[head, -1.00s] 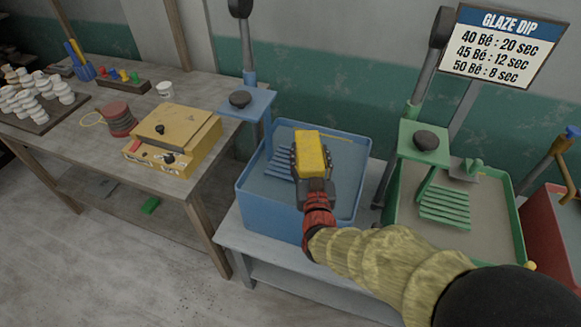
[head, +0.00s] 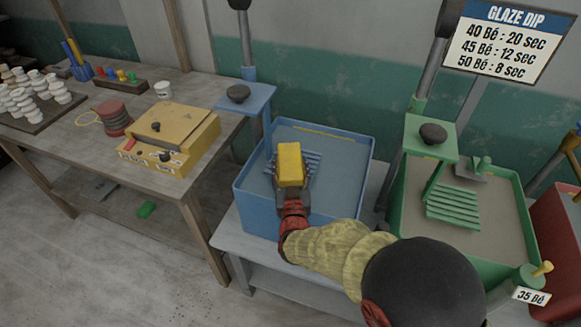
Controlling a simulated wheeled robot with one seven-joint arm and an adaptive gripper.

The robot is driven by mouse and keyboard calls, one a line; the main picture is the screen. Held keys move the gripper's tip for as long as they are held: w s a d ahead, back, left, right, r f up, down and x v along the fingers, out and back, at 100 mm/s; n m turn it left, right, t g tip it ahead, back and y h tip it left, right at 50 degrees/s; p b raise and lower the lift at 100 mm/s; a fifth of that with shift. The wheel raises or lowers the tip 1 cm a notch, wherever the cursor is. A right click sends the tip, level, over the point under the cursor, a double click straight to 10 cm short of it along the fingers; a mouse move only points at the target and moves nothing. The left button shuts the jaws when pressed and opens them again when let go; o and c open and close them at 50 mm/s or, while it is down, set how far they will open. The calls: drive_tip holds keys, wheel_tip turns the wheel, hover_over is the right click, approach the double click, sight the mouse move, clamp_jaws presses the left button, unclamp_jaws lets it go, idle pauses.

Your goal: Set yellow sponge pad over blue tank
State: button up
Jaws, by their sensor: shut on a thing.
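The yellow sponge pad (head: 290,163) is a block held in my gripper (head: 291,178). My gripper is shut on it, with the fingers on its sides. The sponge is over the blue tank (head: 345,207), a square open tub filled with grey-blue liquid. In the picture it overlaps the blue slatted rack (head: 312,160) inside the tank. I cannot tell how high the sponge is above the rack. My wrist hides part of the tank's front wall.
A blue post with a dark knob (head: 238,94) stands at the tank's back left. The green tank (head: 525,200) with its slatted rack (head: 453,206) is to the right, and a red tank (head: 556,215) beyond. A wooden table (head: 80,155) with a yellow box (head: 170,140) is left.

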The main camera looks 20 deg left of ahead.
drive_tip(key=shift+r, duration=0.1)
drive_tip(key=shift+f, duration=0.2)
drive_tip(key=o, duration=1.2)
drive_tip(key=shift+r, duration=0.1)
drive_tip(key=shift+r, duration=0.2)
drive_tip(key=p+v, duration=0.3)
drive_tip(key=v, duration=0.9)
